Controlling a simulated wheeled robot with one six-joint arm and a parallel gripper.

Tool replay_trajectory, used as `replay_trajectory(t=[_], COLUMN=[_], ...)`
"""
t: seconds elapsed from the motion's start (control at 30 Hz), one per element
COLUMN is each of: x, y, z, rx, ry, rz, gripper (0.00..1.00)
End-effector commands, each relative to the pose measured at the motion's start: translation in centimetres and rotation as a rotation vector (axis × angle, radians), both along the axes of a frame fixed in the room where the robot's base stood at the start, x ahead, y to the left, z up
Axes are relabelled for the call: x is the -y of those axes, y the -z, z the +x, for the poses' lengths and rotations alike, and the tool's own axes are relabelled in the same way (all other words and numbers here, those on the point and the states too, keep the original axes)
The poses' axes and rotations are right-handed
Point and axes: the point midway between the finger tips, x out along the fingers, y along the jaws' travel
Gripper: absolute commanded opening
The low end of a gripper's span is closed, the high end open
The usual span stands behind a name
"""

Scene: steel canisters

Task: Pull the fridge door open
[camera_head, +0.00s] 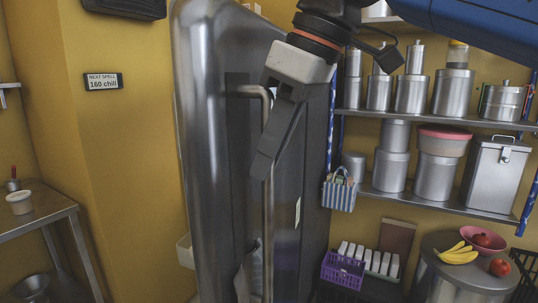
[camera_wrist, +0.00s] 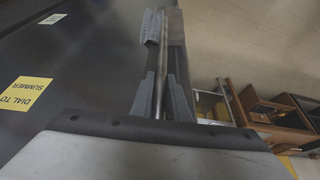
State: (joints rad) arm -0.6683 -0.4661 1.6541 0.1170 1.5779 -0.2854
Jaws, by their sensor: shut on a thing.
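The fridge (camera_head: 207,170) is tall steel, left of centre in the head view. Its dark grey door face (camera_head: 290,210) bears a long upright bar handle (camera_head: 268,235), bent at the top. My gripper (camera_head: 262,165) reaches down from above and is shut on the handle's upper part. In the wrist view my gripper (camera_wrist: 161,95) has a finger on each side of the bar (camera_wrist: 159,95). The dark door (camera_wrist: 75,75) with a yellow "DIAL TO SUMMER" label (camera_wrist: 26,93) fills the left there. I cannot tell whether the door stands ajar.
Shelves (camera_head: 420,195) with several steel canisters stand right of the fridge. A striped bag (camera_head: 339,193) hangs close to its right edge. A purple basket (camera_head: 343,271) and a round steel drum (camera_head: 460,275) with fruit stand lower right. A side table (camera_head: 40,215) is at left.

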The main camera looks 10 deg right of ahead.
Motion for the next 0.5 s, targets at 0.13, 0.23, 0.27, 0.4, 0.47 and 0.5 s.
replay_trajectory(t=[0.13,0.23,0.27,0.4,0.47,0.5], x=[0.02,0.02,0.02,0.01,0.00,0.00], y=[-0.04,-0.02,-0.02,-0.01,0.00,0.00], z=[0.04,0.03,0.03,0.03,0.02,0.02], rx=[0.001,0.001,0.001,0.001,0.001,0.001], ry=[0.001,0.001,0.000,0.000,0.000,0.000], rz=[0.001,0.001,-0.001,-0.001,-0.001,-0.001], gripper=[0.33,0.33,0.33,0.33,0.33,0.33])
